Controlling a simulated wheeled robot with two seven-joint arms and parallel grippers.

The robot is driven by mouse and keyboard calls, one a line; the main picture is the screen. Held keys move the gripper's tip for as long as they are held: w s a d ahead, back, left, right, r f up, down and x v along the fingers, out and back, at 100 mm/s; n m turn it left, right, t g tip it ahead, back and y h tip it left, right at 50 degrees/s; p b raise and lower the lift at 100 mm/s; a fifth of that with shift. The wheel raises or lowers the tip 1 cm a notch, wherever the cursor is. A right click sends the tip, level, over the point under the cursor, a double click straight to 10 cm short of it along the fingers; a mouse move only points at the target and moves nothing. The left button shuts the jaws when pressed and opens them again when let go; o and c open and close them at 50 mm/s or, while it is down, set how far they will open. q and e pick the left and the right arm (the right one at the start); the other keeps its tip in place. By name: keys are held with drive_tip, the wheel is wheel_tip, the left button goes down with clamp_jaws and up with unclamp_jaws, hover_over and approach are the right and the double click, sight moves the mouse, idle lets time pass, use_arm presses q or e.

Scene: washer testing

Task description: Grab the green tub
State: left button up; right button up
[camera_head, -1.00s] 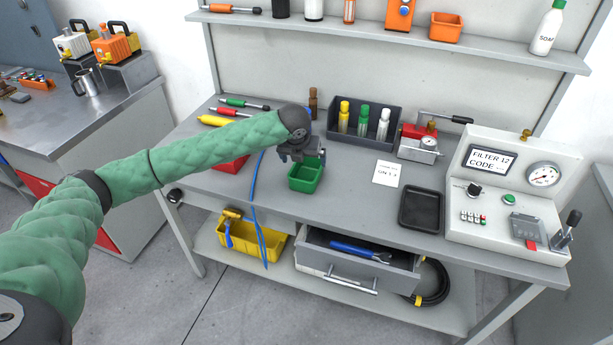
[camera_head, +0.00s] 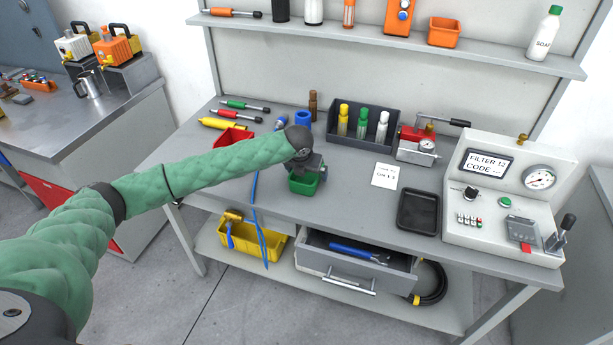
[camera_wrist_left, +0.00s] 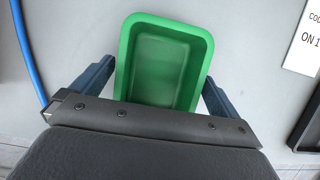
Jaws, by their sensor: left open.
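The green tub (camera_head: 305,186) stands upright on the grey workbench, near its front edge. In the left wrist view the tub (camera_wrist_left: 163,75) is empty and lies between my two open fingers. My left gripper (camera_head: 303,172) is right above and around the tub in the head view and hides its back part. In the left wrist view the gripper (camera_wrist_left: 160,88) has one finger on each side of the tub, with a small visible gap. My right gripper is not in view.
A blue cable (camera_head: 254,190) hangs over the bench edge left of the tub. A red tub (camera_head: 232,138) is behind my left forearm. A black tray (camera_head: 419,211) and a white card (camera_head: 384,174) lie to the right. An open drawer (camera_head: 358,262) is below.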

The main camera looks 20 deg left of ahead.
use_arm(q)
drive_tip(key=shift+x, duration=0.85)
drive_tip(key=shift+f+p, duration=0.1)
drive_tip(key=shift+p, duration=0.25)
drive_tip(key=c, duration=1.1)
drive_tip(key=shift+o, duration=0.2)
